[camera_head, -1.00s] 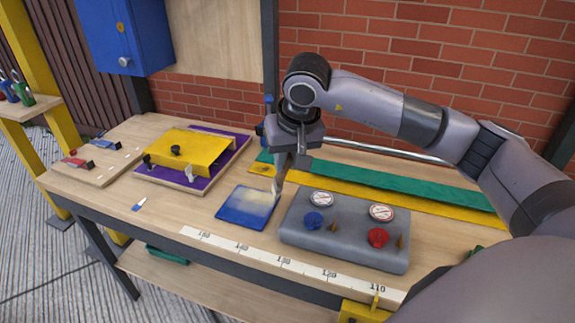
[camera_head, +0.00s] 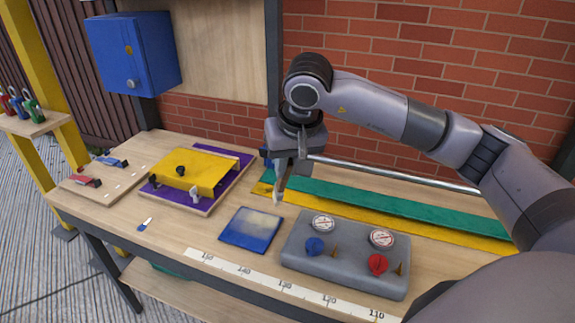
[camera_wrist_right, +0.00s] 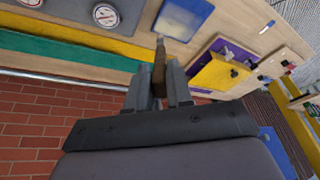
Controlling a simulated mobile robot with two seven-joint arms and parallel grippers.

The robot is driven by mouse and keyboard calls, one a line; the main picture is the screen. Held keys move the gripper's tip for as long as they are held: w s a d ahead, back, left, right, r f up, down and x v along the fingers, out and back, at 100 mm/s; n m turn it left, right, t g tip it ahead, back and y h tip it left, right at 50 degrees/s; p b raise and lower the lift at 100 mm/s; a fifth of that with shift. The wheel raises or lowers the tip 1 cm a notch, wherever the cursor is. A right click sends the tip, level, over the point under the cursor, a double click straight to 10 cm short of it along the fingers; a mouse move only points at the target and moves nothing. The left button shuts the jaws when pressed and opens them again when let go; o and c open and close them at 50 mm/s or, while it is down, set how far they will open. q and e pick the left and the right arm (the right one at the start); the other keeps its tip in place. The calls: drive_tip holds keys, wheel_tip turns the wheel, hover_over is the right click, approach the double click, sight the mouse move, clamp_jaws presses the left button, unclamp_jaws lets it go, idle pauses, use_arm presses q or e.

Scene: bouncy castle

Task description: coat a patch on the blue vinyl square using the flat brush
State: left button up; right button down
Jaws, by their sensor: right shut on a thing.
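The blue vinyl square (camera_head: 240,241) lies flat on the workbench. A pale cream coat covers much of its far part, and the near part is plain blue. My right gripper (camera_head: 286,172) is shut on the flat brush (camera_head: 279,192), which points downward just behind the square's far right corner. The bristle tip appears clear of the square. In the right wrist view, the brush (camera_wrist_right: 159,65) sticks out between the two fingers (camera_wrist_right: 160,88), and the square (camera_wrist_right: 183,18) lies beyond its tip. My left gripper is not in view.
A grey block (camera_head: 340,272) with two gauges and red and blue knobs stands right of the square. A yellow tray piece (camera_head: 205,172) on a purple mat is at left. A white ruler strip (camera_head: 270,285) runs along the front. Green and yellow strips lie behind.

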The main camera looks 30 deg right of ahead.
drive_tip(key=shift+w, duration=0.1)
idle(0.4)
drive_tip(key=shift+w+g+p, duration=0.4)
drive_tip(key=shift+w+p, duration=0.15)
drive_tip(key=shift+w, duration=0.2)
drive_tip(key=shift+w+f+g+h, duration=0.15)
drive_tip(key=shift+w+f, duration=0.1)
drive_tip(key=shift+w, duration=0.2)
drive_tip(key=shift+w+f+g+h, duration=0.15)
drive_tip(key=shift+w+f, duration=0.05)
drive_tip(key=shift+w, duration=0.25)
drive_tip(key=shift+s, duration=0.1)
